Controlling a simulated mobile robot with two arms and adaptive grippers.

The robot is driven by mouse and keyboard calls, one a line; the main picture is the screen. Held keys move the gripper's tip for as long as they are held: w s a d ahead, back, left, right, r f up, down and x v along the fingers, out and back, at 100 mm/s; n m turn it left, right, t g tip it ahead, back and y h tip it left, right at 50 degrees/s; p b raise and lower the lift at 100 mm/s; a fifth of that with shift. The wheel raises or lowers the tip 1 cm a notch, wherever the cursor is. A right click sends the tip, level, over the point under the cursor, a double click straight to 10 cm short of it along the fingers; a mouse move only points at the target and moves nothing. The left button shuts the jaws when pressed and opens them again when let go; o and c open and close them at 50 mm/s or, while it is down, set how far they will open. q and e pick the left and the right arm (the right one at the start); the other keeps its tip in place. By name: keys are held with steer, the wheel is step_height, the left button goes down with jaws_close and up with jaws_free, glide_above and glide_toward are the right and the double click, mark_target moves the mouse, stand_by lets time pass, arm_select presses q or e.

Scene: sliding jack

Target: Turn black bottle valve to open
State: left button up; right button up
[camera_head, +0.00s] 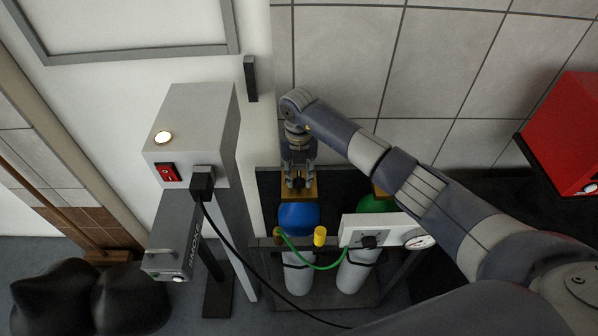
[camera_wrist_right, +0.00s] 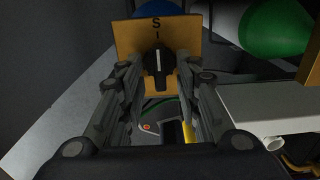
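The black valve knob (camera_wrist_right: 157,64) sits on a yellow plate (camera_wrist_right: 128,40) marked "S" and "I" in the right wrist view. A light line on the knob points up toward these marks. My right gripper (camera_wrist_right: 159,75) is open, with one finger on each side of the knob and gaps visible between. In the head view, my right gripper (camera_head: 298,182) hangs over the yellow plate behind the blue-topped bottle (camera_head: 298,216) and mostly hides the knob. My left gripper is not in view.
A green-topped bottle (camera_head: 376,204) stands to the right, partly behind a white box (camera_head: 372,228) with a gauge (camera_head: 418,240). A green hose (camera_head: 325,266) runs in front. A grey machine (camera_head: 192,135) with a red switch (camera_head: 167,173) stands left. A red box (camera_head: 565,135) is far right.

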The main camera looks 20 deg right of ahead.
steer(key=shift+f, duration=0.15)
jaws_close()
